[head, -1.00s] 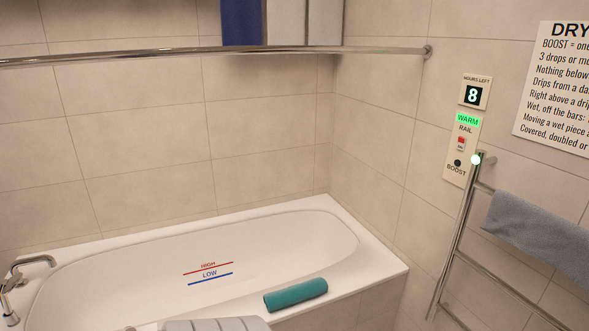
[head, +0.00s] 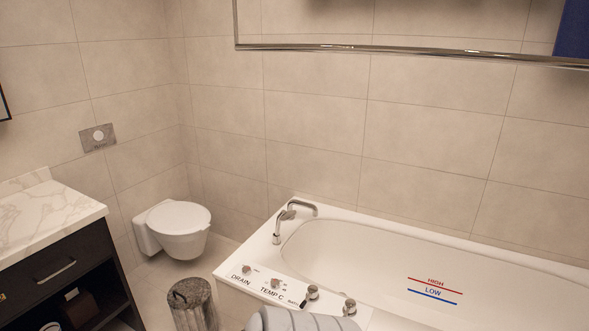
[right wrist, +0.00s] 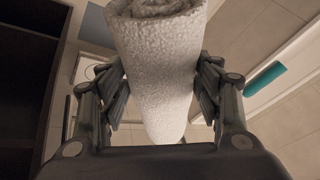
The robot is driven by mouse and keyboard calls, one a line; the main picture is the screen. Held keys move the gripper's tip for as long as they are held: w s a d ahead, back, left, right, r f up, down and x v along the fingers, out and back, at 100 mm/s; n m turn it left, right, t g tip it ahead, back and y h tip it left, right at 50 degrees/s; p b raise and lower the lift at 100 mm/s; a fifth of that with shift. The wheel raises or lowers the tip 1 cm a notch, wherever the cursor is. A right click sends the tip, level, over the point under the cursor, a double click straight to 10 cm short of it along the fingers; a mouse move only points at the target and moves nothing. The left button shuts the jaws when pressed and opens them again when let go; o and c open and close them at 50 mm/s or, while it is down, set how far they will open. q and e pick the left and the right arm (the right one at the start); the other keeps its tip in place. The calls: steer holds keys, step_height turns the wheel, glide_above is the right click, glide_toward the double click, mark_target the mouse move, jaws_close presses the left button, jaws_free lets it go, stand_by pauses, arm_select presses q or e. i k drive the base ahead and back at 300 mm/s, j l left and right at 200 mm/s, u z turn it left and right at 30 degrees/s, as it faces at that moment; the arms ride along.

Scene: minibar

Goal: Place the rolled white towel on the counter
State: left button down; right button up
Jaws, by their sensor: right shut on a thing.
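The rolled white towel (right wrist: 158,60) is in the right wrist view, pointing away from the camera. My right gripper (right wrist: 163,88) is shut on it, with one finger on each side of the roll. The counter (head: 40,212) has a white marble top and shows at the left of the head view. Only part of the top is in frame, and that part is bare. Neither gripper shows in the head view.
Under the counter is a dark cabinet (head: 55,272) with open shelves. A toilet (head: 181,222) and a lidded bin (head: 193,303) stand to its right. The bathtub (head: 375,229) fills the right side. A teal roll (right wrist: 265,78) shows in the right wrist view.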

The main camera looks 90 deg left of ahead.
mark_target(33, 220)
steer(key=k+j+u, duration=0.1)
steer(key=u, duration=1.7)
steer(key=j+u, duration=0.25)
steer(key=u, duration=0.2)
steer(key=i+j+u, duration=0.1)
steer(key=j+u, duration=0.15)
steer(key=u, duration=0.2)
steer(key=i+j+u, duration=0.1)
steer(key=u, duration=0.35)
steer(key=i+j+u, duration=0.15)
steer(key=j+u, duration=0.15)
steer(key=u, duration=0.15)
